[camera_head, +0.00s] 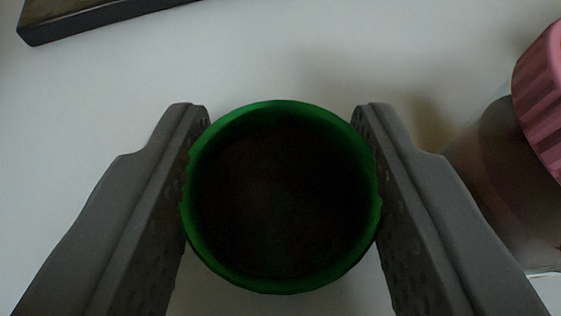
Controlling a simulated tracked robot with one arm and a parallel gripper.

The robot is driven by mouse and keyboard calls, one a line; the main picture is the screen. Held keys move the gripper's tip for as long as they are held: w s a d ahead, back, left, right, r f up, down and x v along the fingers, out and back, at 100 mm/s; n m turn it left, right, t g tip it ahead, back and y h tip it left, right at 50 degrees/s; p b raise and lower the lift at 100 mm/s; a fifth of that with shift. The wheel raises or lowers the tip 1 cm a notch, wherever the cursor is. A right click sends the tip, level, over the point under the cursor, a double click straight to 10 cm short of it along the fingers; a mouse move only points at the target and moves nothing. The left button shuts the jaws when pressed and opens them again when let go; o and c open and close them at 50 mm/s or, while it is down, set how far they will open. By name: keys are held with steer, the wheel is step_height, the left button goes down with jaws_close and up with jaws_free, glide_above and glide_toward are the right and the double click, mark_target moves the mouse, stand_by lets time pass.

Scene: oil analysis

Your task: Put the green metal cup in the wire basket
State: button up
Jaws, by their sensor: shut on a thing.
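The green metal cup (280,285) is in the middle of the view, seen from above with its round rim facing me. Its inside is dark, and I cannot tell what, if anything, it holds. My gripper (281,112) has one grey finger on each side of the cup, both touching its rim. The gripper is shut on the cup. The cup's lower part is hidden, and I cannot tell whether it touches the white surface below. The wire basket is not in view.
A jar with a ridged pink lid (545,100) stands close to the right finger. A dark-edged flat object (100,18) lies at the top left. The white surface (270,60) beyond the cup is clear.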

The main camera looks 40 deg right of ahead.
steer(key=o, duration=1)
steer(key=shift+f, duration=0.1)
steer(key=shift+c, duration=0.2)
steer(key=v, duration=0.5)
steer(key=p+v, duration=0.1)
steer(key=v, duration=0.4)
steer(key=shift+s+a+r, duration=0.1)
steer(key=shift+s+r, duration=0.1)
steer(key=shift+r, duration=0.2)
steer(key=shift+s+a+r, duration=0.15)
steer(key=shift+s+a, duration=0.25)
steer(key=shift+s, duration=0.15)
